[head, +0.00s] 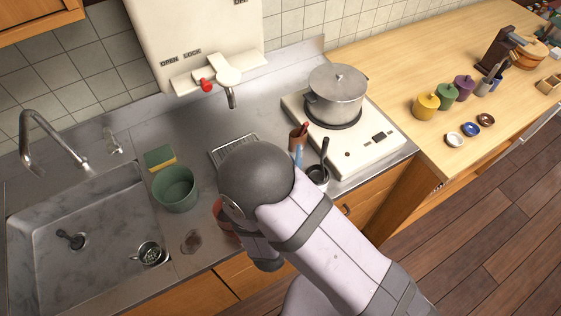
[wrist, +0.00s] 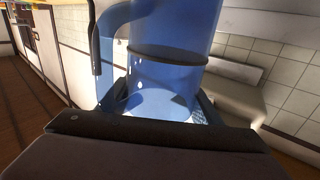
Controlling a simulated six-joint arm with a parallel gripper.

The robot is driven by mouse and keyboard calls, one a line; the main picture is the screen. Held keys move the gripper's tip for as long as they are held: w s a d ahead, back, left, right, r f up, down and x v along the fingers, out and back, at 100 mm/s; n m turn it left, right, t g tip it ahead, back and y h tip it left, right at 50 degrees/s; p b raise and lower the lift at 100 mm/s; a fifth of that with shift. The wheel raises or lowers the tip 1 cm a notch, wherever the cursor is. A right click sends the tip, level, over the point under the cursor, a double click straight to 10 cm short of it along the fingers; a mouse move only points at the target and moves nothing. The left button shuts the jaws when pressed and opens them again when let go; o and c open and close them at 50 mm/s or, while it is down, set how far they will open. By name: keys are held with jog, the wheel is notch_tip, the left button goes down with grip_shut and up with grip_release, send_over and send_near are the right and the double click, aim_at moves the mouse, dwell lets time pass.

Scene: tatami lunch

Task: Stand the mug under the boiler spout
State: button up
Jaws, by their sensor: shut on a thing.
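In the wrist view, my gripper (wrist: 160,108) is shut on a blue, see-through, mug-like vessel (wrist: 165,72). The vessel has a dark band around it and a curved handle at left. It fills the middle of that view, and its top is cut off. In the head view, my arm hides the gripper, and I cannot make out the held vessel. The white boiler (head: 195,35) is on the back wall, with a red-knobbed lever. Its metal spout (head: 232,98) points down over the steel counter.
A green pot (head: 176,188) and sponge (head: 159,158) stand by the sink (head: 70,255). A wire grate (head: 232,149) lies below the spout. A lidded pot (head: 337,95) is on the stove (head: 365,140). Utensil cups stand beside my arm. A reddish object (head: 224,218) is partly hidden.

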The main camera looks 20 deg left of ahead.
jog(key=shift+r, duration=0.65)
jog(key=shift+w+a+f+b, duration=0.15)
jog(key=shift+a+b, duration=0.1)
jog(key=shift+b, duration=0.05)
jog(key=w+a+r+n+g+y+b, duration=0.1)
jog(key=w+a+n+g+y+b, duration=0.2)
jog(key=a, duration=0.5)
jog(key=w+a+r+n+g+y+b, duration=0.1)
jog(key=w+a+n+g+y+b, duration=0.3)
jog(key=w+a+n+y+b, duration=0.2)
jog(key=shift+a+y+b, duration=1.2)
jog(key=shift+a+b, duration=0.3)
jog(key=shift+b, duration=0.35)
jog(key=shift+r, duration=0.15)
notch_tip(320, 180, down, 10)
jog(key=p, duration=0.2)
